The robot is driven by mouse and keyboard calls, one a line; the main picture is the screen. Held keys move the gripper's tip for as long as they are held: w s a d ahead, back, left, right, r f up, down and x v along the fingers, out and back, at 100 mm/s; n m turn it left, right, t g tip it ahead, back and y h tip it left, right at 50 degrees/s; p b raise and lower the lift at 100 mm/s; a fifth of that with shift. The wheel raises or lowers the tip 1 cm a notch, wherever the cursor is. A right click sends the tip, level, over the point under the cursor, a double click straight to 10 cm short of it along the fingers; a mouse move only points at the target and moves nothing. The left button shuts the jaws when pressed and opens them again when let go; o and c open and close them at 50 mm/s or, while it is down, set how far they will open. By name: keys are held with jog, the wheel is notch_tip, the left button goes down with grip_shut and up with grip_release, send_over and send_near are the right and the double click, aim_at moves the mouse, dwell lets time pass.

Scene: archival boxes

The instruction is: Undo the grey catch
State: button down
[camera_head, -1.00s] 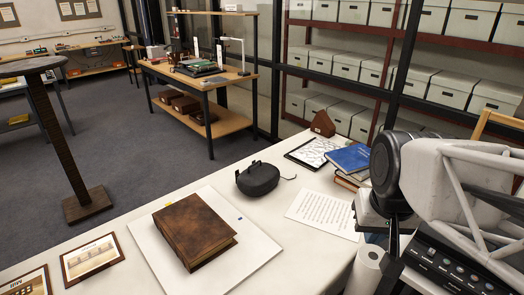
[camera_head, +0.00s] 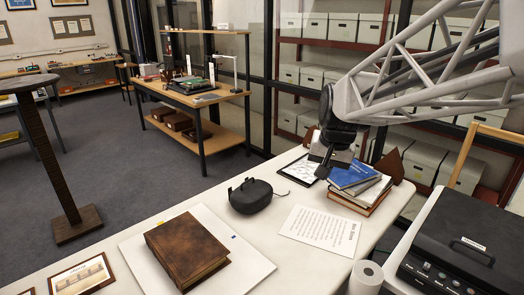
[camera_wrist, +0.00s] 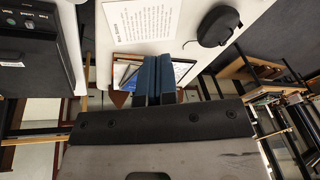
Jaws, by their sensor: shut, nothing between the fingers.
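I cannot make out a grey catch in either view. A black case (camera_head: 465,245) with a pale label and dark fittings on its front stands at the right; it also shows at the upper left in the wrist view (camera_wrist: 30,50). My gripper (camera_head: 322,172) is above the back of the white table, near the tablet and the stacked books, well to the left of the case. In the wrist view my gripper (camera_wrist: 155,76) shows its two blue-grey fingers together, shut and empty, in front of the books. The fingers hide part of the books.
Stacked books (camera_head: 358,185), a printed sheet (camera_head: 322,230), a black pouch (camera_head: 255,195) and a brown book (camera_head: 187,248) on a white board are on the white table (camera_head: 90,250). A white paper roll (camera_head: 366,278) stands beside the case. Shelved boxes line the back.

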jog(key=w+a+f+m+y, duration=0.1)
jog(key=w+a+f, duration=0.3)
jog(key=w, duration=1)
jog(key=w+a+f+m, duration=0.2)
jog(key=w+a+f, duration=0.25)
jog(key=w, duration=0.85)
jog(key=w+a+f, duration=0.3)
jog(key=w+f, duration=0.2)
jog(key=w, duration=0.1)
jog(key=w+a+f+m, duration=0.1)
jog(key=w+a+f, duration=0.3)
jog(key=w+f, duration=0.2)
jog(key=w+a+f+m+y, duration=0.1)
jog(key=w+a+f, duration=0.2)
jog(key=w+f, duration=0.3)
jog(key=shift+w+a, duration=0.35)
jog(key=shift+w, duration=0.8)
jog(key=shift+f, duration=0.1)
jog(key=shift+x, duration=4.85)
jog(key=shift+a, duration=0.1)
jog(key=shift+w+a+g+h, duration=0.5)
jog(key=shift+a+g+h, duration=0.1)
jog(key=shift+h, duration=0.1)
